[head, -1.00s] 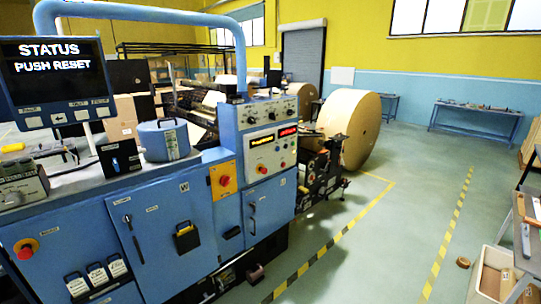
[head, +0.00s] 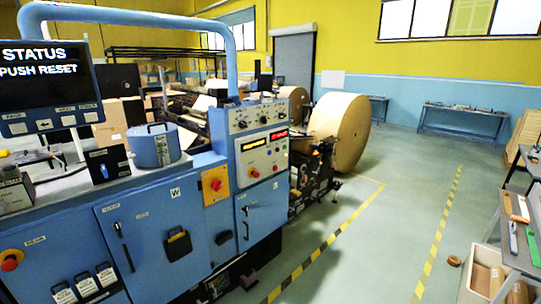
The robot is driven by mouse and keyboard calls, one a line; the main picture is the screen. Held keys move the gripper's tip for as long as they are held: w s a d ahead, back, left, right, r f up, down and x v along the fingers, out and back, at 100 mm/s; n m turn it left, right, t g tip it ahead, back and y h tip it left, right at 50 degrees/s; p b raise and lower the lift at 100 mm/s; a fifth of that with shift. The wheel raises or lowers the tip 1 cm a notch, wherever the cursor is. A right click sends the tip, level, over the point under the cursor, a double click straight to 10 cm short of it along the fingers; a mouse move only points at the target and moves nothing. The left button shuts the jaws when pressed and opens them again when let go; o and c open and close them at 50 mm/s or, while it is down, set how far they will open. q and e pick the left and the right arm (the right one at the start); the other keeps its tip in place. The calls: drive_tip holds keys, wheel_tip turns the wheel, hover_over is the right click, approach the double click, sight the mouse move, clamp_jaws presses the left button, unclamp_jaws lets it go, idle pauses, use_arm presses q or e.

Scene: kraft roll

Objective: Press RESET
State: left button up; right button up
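A status screen (head: 42,75) on the machine at the upper left reads "STATUS PUSH RESET", with a row of small labelled buttons below it. The blue machine (head: 160,230) fills the left half of the head view. A control panel (head: 262,155) with dark knobs, lit displays and a red knob stands at its right end. A yellow plate with a red button (head: 216,185) is left of that panel. Another red button (head: 10,262) is at the lower left edge. I cannot read which control is marked RESET. Neither gripper shows.
A large kraft roll (head: 339,132) stands behind the machine. The floor between the striped yellow lines (head: 375,240) is clear. A bench (head: 515,230) with tools and a box of rolls (head: 490,275) are at the right. A small brown roll (head: 454,261) lies on the floor.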

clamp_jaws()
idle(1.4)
